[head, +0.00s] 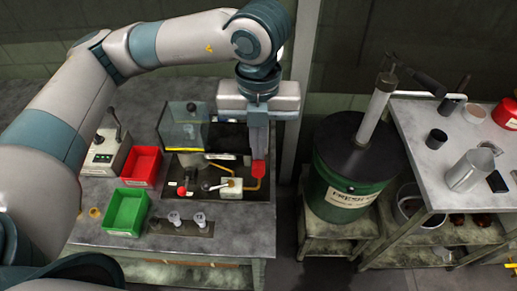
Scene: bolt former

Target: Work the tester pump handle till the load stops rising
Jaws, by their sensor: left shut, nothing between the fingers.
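The tester sits on the left bench, with a dark frame, a clear guard (183,136), a yellow pipe (251,187) and a small pale block (231,189). A red grip (258,173), which looks like the pump handle's end, shows at the tester's right side. My left gripper (258,152) points down just above the red grip, its fingers shut and empty. I cannot tell whether the fingertips touch the grip. The rest of the handle is hard to make out behind the fingers. No load reading can be read. My right gripper is not in view.
A red bin (142,166) and a green bin (125,211) stand left of the tester. A grey meter box (103,152) is behind them. A green drum (345,187) with a hand pump stands right. A metal table (430,165) holds cups and a jug.

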